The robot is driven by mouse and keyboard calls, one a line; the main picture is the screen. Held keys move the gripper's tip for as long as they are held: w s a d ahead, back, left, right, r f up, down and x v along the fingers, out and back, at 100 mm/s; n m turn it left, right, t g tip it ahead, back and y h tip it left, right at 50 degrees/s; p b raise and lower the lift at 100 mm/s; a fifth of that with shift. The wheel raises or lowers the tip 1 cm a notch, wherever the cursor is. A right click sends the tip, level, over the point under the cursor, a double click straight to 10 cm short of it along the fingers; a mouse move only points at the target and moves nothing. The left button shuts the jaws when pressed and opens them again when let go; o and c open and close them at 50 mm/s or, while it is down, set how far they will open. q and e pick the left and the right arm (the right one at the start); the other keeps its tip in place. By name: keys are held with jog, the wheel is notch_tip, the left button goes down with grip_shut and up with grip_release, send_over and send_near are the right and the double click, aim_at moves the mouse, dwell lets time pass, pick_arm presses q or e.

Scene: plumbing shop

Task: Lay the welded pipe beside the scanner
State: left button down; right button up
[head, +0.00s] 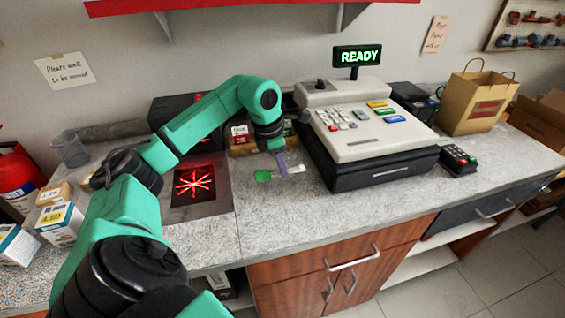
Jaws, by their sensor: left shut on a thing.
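My left gripper (282,166) is shut on a short thin piece (264,176) with a green end on the left and a white end on the right. This may be the welded pipe, but no weld can be made out. The fingers cover its middle. It is at or just above the grey counter, and I cannot tell whether it touches. The scanner (217,200) is a dark plate with a glowing red star pattern, set in the counter left of the piece. A dark upright housing stands behind it, partly hidden by my left arm. My right gripper is not in view.
The cash register (375,150) stands close to the right of the gripper, with a card terminal (458,160) and paper bag (480,103) beyond. Small boxes (240,135) stand behind the gripper. A clear cup (70,149) is at the left. The counter in front (275,215) is clear.

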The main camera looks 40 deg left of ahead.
aim_at(285, 190)
pick_arm(q)
jog(key=f, duration=0.1)
jog(key=f+b, duration=0.1)
jog(key=w+a+f, duration=0.1)
jog(key=shift+f, duration=0.1)
jog(key=shift+b+x, duration=0.8)
jog(key=shift+b, duration=0.15)
jog(key=shift+s+d+f+b, duration=0.1)
jog(key=shift+s+f+b, duration=0.1)
jog(key=shift+f+b, duration=0.1)
jog(key=shift+s+f+b, duration=0.1)
jog(key=shift+f+b, duration=0.2)
jog(key=shift+f, duration=0.05)
jog(key=shift+f+b, duration=0.35)
jog(key=shift+f, duration=0.3)
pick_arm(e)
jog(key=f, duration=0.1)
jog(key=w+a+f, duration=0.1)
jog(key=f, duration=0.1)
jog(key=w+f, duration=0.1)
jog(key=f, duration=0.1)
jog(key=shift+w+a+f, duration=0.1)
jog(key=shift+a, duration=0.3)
pick_arm(q)
jog(key=shift+r, duration=0.1)
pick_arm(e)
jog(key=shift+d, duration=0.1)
